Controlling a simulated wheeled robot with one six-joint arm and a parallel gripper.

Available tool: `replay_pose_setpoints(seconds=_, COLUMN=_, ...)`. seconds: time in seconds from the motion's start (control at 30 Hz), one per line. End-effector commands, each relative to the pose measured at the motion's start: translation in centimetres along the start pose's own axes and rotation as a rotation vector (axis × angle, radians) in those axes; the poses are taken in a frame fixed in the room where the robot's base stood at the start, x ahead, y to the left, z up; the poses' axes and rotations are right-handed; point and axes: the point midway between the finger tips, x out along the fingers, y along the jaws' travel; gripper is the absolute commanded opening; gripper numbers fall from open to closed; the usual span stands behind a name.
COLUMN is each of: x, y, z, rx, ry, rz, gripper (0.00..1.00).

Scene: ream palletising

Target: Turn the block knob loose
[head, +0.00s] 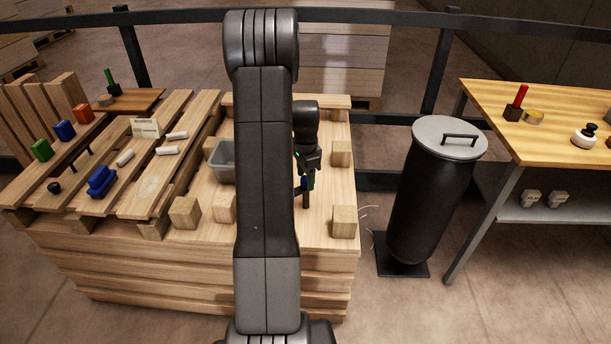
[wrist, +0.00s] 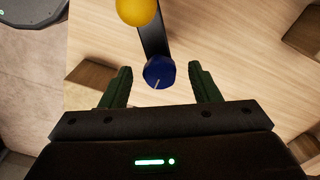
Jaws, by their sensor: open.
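In the wrist view a round blue knob (wrist: 159,72) with a pale pointer line sits at the near end of a dark strip (wrist: 152,30). A yellow ball-shaped part (wrist: 137,11) shows at the top edge over the same strip. My gripper (wrist: 160,82) is open, with its green fingers on either side of the blue knob and visible gaps to it. In the head view my gripper (head: 305,170) is over the pallet top, and a small bit of blue (head: 304,183) shows beside it. My arm hides much of that area.
Wooden blocks (head: 344,221) stand on the pallet (head: 330,250), with a grey bin (head: 222,160) left of my arm. Slats with small coloured objects lie at left. A black lidded barrel (head: 432,195) and a wooden table (head: 560,125) stand at right.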

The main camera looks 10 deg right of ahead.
Motion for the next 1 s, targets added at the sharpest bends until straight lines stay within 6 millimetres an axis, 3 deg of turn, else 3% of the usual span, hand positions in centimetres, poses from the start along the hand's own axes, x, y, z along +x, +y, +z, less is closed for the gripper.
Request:
replay_pose_setpoints(seconds=0.13, x=-0.03, y=0.00, z=0.00, rx=0.000, ry=0.000, rz=0.000, gripper=0.54)
replay_pose_setpoints(seconds=0.37, x=-0.05, y=0.00, z=0.00, rx=0.000, ry=0.000, rz=0.000, gripper=0.11)
replay_pose_setpoints(seconds=0.67, x=-0.08, y=0.00, z=0.00, rx=-0.032, ry=0.000, rz=0.000, gripper=0.11)
replay_pose_setpoints(seconds=1.0, x=-0.13, y=0.00, z=-0.01, rx=-0.243, ry=0.000, rz=-0.001, gripper=0.11)
